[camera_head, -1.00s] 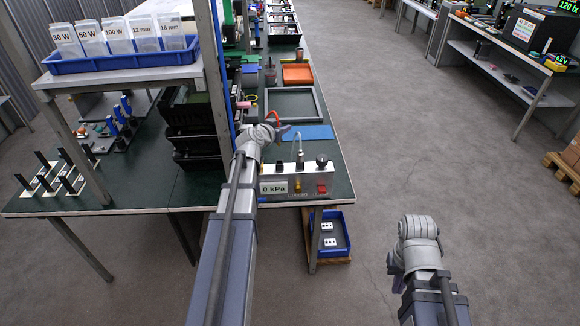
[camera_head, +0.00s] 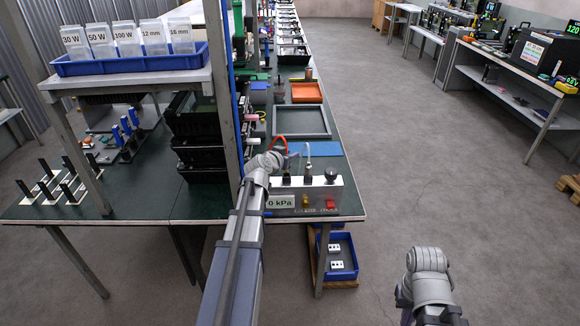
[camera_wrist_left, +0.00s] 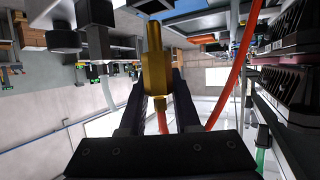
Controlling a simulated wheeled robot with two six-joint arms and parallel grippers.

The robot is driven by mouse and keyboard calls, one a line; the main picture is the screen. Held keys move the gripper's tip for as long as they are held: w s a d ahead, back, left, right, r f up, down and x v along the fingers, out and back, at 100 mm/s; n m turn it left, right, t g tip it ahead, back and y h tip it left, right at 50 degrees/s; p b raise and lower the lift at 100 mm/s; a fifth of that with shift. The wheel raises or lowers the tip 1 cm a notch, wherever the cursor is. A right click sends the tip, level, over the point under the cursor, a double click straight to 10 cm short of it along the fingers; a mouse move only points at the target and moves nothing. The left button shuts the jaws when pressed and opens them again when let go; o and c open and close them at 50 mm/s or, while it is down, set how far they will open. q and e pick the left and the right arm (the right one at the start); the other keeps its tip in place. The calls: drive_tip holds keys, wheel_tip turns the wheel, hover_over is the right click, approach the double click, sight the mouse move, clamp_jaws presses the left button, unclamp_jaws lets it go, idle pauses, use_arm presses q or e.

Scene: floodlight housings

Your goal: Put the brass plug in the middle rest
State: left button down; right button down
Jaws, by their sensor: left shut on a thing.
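My left gripper (camera_wrist_left: 158,88) is shut on the brass plug (camera_wrist_left: 154,62) in the left wrist view. The plug has a hex body, a narrower stem toward the top of the picture, and an orange hose (camera_wrist_left: 237,75) close by. In the head view my left gripper (camera_head: 288,157) is above the bench, just behind the white pressure box (camera_head: 315,200) marked 0 kPa. The plug is too small to make out there. I cannot tell which part is the middle rest. The fingers of my right gripper are not visible; only its arm shows at lower right.
The pressure box carries a clear tube (camera_head: 307,155), a black knob (camera_head: 331,174) and a red switch (camera_head: 331,203). Behind it are a blue mat (camera_head: 325,149) and a grey frame tray (camera_head: 328,122). Black bins (camera_head: 200,155) and a shelf post (camera_head: 228,110) stand left.

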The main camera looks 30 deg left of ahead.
use_arm(q)
drive_tip(key=shift+f+b, duration=1.45)
drive_tip(key=shift+f, duration=0.3)
drive_tip(key=shift+f, duration=0.1)
drive_tip(key=c, duration=0.6)
unclamp_jaws()
drive_tip(key=shift+s+r, duration=0.15)
drive_tip(key=shift+r, duration=0.15)
drive_tip(key=p+v, duration=0.4)
drive_tip(key=v, duration=0.7)
drive_tip(key=shift+s+p, duration=0.35)
